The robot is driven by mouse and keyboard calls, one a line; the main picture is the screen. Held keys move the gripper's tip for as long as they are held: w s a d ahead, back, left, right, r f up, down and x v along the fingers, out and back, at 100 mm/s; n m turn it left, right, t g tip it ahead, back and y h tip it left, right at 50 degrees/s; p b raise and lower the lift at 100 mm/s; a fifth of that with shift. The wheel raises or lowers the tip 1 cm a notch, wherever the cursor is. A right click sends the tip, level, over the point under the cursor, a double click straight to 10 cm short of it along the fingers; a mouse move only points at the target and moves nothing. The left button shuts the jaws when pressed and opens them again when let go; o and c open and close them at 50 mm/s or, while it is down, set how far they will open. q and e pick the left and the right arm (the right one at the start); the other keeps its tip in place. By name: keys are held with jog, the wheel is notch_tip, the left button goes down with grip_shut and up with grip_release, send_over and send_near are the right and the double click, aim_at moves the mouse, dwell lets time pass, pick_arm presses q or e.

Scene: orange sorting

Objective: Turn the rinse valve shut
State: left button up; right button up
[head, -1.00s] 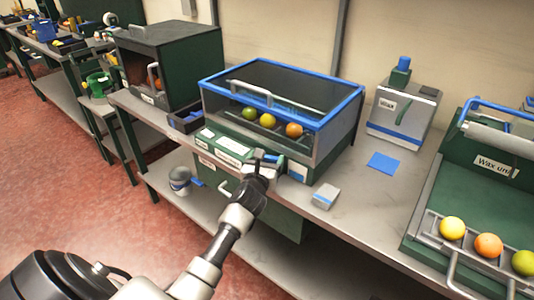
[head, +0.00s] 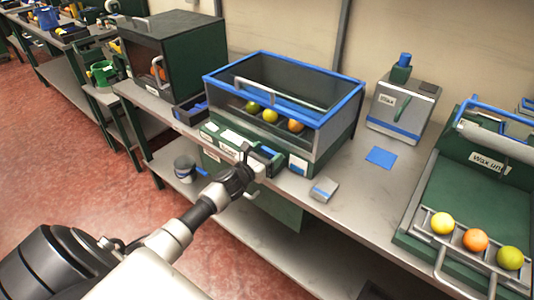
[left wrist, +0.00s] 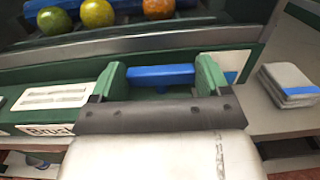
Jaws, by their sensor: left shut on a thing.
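A blue bar (left wrist: 160,76), which I take for the rinse valve's handle, sits between two green upright pieces in the left wrist view. In the head view it is at the front of the green washing unit with the blue-rimmed clear tank (head: 335,128). My left gripper (head: 250,163) is at this front panel and is shut on the valve; its contact is partly hidden by the gripper's own body. Three fruits, a green one (head: 252,106), a yellow one (head: 270,115) and an orange one (head: 295,125), lie inside the tank. My right gripper is out of view.
A small grey-white block (head: 323,189) and a blue pad (head: 381,157) lie on the bench right of the unit. A wax container (head: 402,105) stands behind. The wax unit's tray (head: 455,248) holds three fruits. A dark bin (head: 188,110) stands to the left.

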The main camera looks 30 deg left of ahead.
pick_arm(q)
jog(key=o, duration=0.9)
jog(key=s, duration=0.7)
jog(key=s+a, duration=0.1)
jog(key=s, duration=0.2)
jog(key=shift+s+b, duration=0.35)
